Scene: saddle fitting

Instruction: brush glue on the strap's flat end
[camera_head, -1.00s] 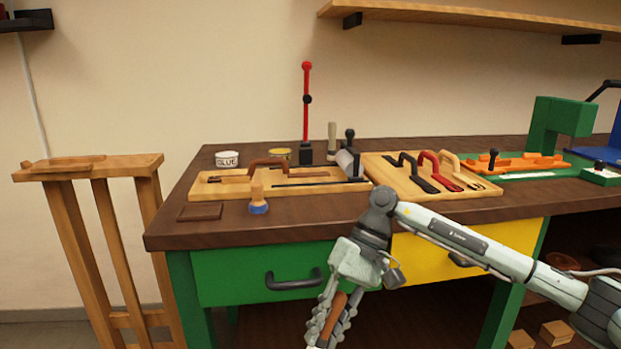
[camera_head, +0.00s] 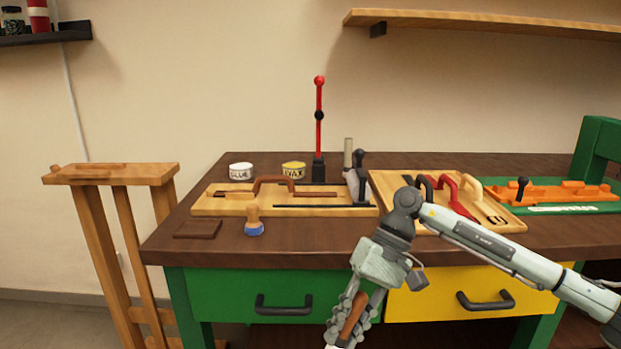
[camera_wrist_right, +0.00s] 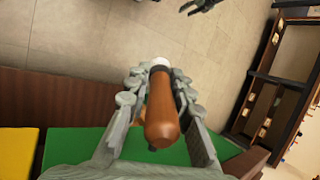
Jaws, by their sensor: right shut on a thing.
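My right gripper (camera_head: 347,325) hangs low in front of the green drawer, shut on a brush with a brown wooden handle (camera_head: 352,318). The wrist view shows the handle (camera_wrist_right: 162,112) between the fingers and a pale tip beyond it. The white glue pot (camera_head: 241,171) stands at the back left of the bench. The brown arched strap (camera_head: 273,182) sits on the left wooden board (camera_head: 230,209), its flat parts lying along the board. The gripper is below and right of both, touching neither.
A right board (camera_head: 500,222) holds black, red and tan straps.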

